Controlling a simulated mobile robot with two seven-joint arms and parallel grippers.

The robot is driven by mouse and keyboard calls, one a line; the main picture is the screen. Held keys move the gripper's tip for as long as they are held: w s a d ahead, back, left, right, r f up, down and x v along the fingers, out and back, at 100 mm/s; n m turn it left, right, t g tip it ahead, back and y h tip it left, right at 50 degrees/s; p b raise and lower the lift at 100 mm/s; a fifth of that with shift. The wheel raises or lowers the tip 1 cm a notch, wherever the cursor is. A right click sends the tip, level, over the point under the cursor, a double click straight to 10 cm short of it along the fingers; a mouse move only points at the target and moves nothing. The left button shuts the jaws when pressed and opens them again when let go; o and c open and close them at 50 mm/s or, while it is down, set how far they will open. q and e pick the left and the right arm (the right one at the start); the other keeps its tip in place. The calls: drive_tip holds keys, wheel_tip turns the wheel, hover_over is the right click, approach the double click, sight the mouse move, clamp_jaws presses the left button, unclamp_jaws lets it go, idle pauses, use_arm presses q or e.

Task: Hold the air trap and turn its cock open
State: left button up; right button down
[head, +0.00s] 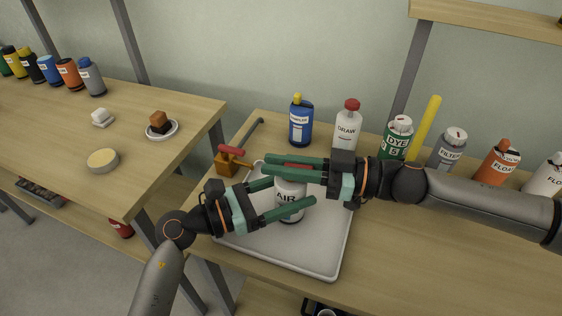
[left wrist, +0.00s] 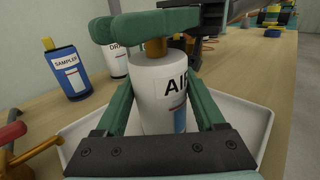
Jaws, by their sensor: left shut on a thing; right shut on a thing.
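The air trap (head: 288,207), a white bottle labelled AIR, stands upright over a pale grey tray (head: 318,262). My left gripper (head: 293,193) is shut on its body, one finger on each side. The bottle (left wrist: 152,95) fills the middle of the left wrist view between those fingers. A brass-coloured neck (left wrist: 157,70) shows on its top. My right gripper (head: 267,165) reaches in from the right above the bottle, shut on the red cock (head: 297,166). Its green fingers hide most of the cock, so its angle cannot be told.
A brass valve with a red handle (head: 229,152) stands at the tray's back left corner. A blue sampler bottle (head: 301,124), a DRAW bottle (head: 347,128), a green DYE bottle (head: 396,140) and others line the back. The front right bench is clear. Another bench (head: 60,125) stands left.

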sight(309, 167)
drive_tip(key=shift+s+n+g, duration=0.2)
drive_tip(key=shift+n+g, duration=1.1)
drive_tip(key=shift+g, duration=0.8)
drive_tip(key=shift+f, duration=0.1)
drive_tip(key=c, duration=0.8)
unclamp_jaws()
drive_tip(key=shift+c, duration=0.2)
drive_tip(key=shift+w+d, duration=0.2)
drive_tip(key=shift+d, duration=1.7)
drive_tip(key=shift+w+d, duration=0.15)
drive_tip(key=shift+d, duration=1.75)
drive_tip(key=shift+o, duration=0.2)
